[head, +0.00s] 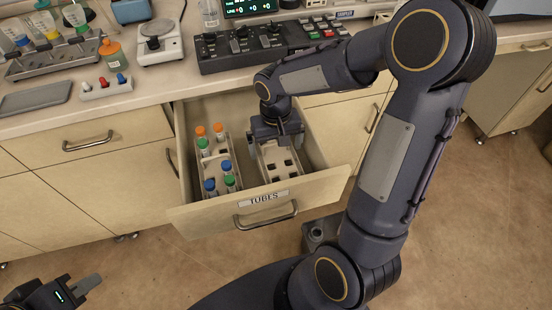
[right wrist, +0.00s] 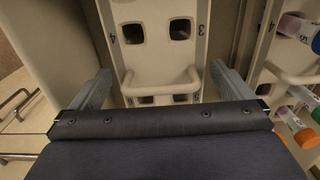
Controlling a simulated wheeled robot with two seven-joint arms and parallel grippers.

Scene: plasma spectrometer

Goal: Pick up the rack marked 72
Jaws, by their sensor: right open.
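Two pale racks stand in the open drawer marked TUBES. The right rack (head: 283,182) shows empty square holes. The left rack (head: 214,168) holds several tubes with orange, green and blue caps. No 72 is readable on either. My right gripper (head: 277,145) is open over the far end of the right rack and hides part of it. In the right wrist view, its fingers (right wrist: 160,88) stand on either side of that rack (right wrist: 155,55), around its end with a bar handle (right wrist: 160,84). My left gripper (head: 78,290) is at the lower left, away from the drawer; its jaw opening is unclear.
The drawer front (head: 262,208) and side walls enclose the racks closely. The bench above holds a control panel (head: 270,45), a scale (head: 158,43) and bottles. The tube-filled rack (right wrist: 275,70) is close on the right in the right wrist view. The floor in front is clear.

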